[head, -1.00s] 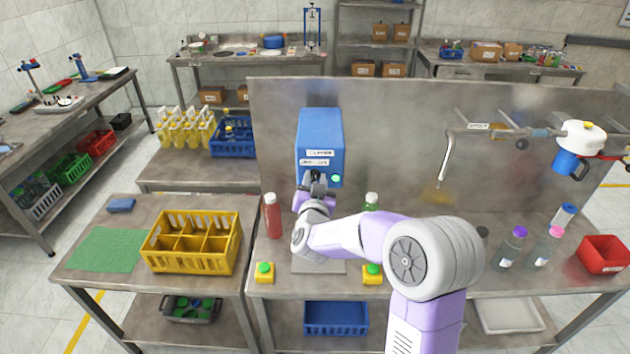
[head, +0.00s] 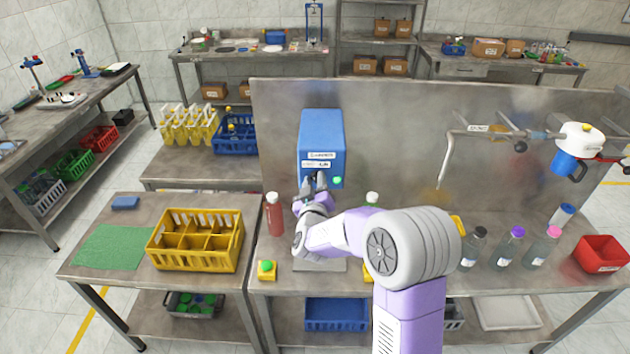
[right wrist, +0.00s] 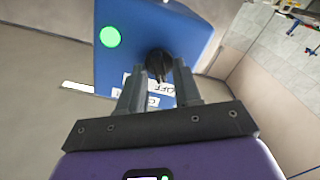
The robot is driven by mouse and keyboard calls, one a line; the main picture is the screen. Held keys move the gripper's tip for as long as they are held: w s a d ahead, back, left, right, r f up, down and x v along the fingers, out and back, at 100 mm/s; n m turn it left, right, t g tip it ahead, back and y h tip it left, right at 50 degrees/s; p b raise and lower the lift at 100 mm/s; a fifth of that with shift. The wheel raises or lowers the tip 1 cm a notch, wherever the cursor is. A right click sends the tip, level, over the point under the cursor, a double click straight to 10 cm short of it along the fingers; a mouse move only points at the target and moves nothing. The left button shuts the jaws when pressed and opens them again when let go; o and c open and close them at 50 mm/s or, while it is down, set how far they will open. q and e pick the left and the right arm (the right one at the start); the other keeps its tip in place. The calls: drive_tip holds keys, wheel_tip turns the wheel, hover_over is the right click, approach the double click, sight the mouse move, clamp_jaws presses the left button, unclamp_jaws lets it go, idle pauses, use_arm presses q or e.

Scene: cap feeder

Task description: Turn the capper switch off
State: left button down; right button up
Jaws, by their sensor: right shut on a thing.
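The blue capper box (head: 322,138) stands against the steel back panel, with white labels and a lit green lamp (head: 337,180) on its front. In the right wrist view, the box (right wrist: 190,25) carries a round green lamp (right wrist: 110,36) and a black switch knob (right wrist: 158,62). A label reading OFF shows beside the knob, partly hidden by my fingers. My right gripper (head: 316,180) is at the lower front of the box. In the right wrist view, its fingertips (right wrist: 158,78) are shut on the black knob. My left gripper is not in view.
A red bottle (head: 274,214) stands left of my right arm and a white-capped bottle (head: 372,199) right of it. Several bottles and a red bin (head: 600,254) stand at the right. A yellow crate (head: 196,264) is on the left table.

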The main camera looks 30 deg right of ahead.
idle(0.4)
drive_tip(key=o, duration=0.7)
drive_tip(key=shift+c, duration=0.2)
drive_tip(key=v, duration=0.7)
drive_tip(key=shift+s+a+b, duration=0.2)
drive_tip(key=shift+s+b, duration=0.05)
drive_tip(key=shift+b, duration=0.15)
drive_tip(key=shift+f+n, duration=0.1)
drive_tip(key=shift+n, duration=0.2)
